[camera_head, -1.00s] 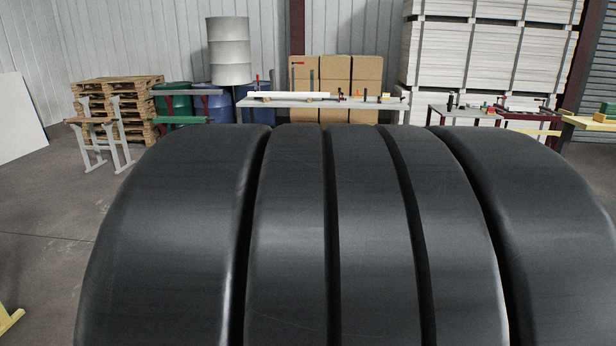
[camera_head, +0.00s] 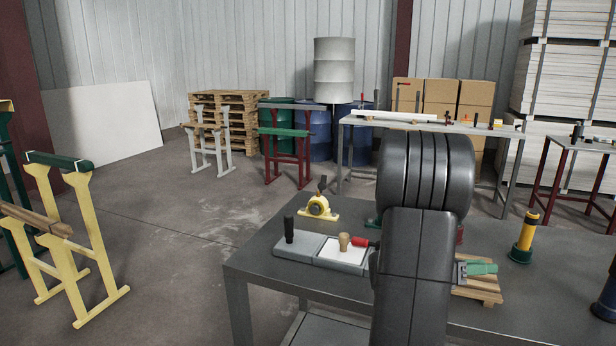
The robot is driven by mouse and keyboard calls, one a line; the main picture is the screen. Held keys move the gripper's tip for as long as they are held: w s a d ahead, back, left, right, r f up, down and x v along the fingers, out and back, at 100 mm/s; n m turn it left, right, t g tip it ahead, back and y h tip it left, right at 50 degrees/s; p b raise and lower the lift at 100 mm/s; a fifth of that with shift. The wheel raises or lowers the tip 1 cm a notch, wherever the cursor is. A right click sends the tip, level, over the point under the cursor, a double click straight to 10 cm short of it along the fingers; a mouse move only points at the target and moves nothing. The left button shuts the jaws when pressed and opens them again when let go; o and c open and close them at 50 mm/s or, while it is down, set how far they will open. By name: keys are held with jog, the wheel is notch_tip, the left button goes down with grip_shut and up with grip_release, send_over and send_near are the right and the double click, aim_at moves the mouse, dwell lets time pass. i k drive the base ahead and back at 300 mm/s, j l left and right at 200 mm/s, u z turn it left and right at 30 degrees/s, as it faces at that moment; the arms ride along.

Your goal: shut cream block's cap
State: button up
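A cream-yellow block (camera_head: 318,207) stands near the far left edge of the dark grey table (camera_head: 262,250). It has a flat foot, a rounded top and a dark round middle. A dark lever or handle rises from its top. At this size I cannot tell how its cap sits. My black arm stands over the table to the right of the block, apart from it in the picture. My gripper is not visible; no fingertips show.
A grey-and-white tray-like fixture (camera_head: 297,247) with a black knob, a wooden knob (camera_head: 344,242) and a red handle (camera_head: 362,242) lies nearer. Right of my arm are a wooden pallet piece (camera_head: 478,290) with a green-handled tool and a yellow-black cylinder (camera_head: 524,238). Yellow trestles (camera_head: 75,240) stand left.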

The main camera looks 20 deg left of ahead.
aim_at(321, 186)
jog(key=j+z, duration=0.15)
jog(key=j, duration=1.1)
jog(key=k+j+z, duration=0.15)
jog(key=j, duration=1.05)
jog(key=i+j+z, duration=0.1)
jog(key=j, duration=0.3)
jog(key=i+j, duration=0.15)
jog(key=j, duration=0.25)
jog(key=i+j+z, duration=0.15)
jog(key=j, duration=0.25)
jog(key=i+j, duration=0.1)
jog(key=j, duration=0.3)
jog(key=i+j+z, duration=0.1)
jog(key=i+j, duration=0.2)
jog(key=i, duration=0.15)
jog(key=i+j, duration=0.35)
jog(key=i+z, duration=0.05)
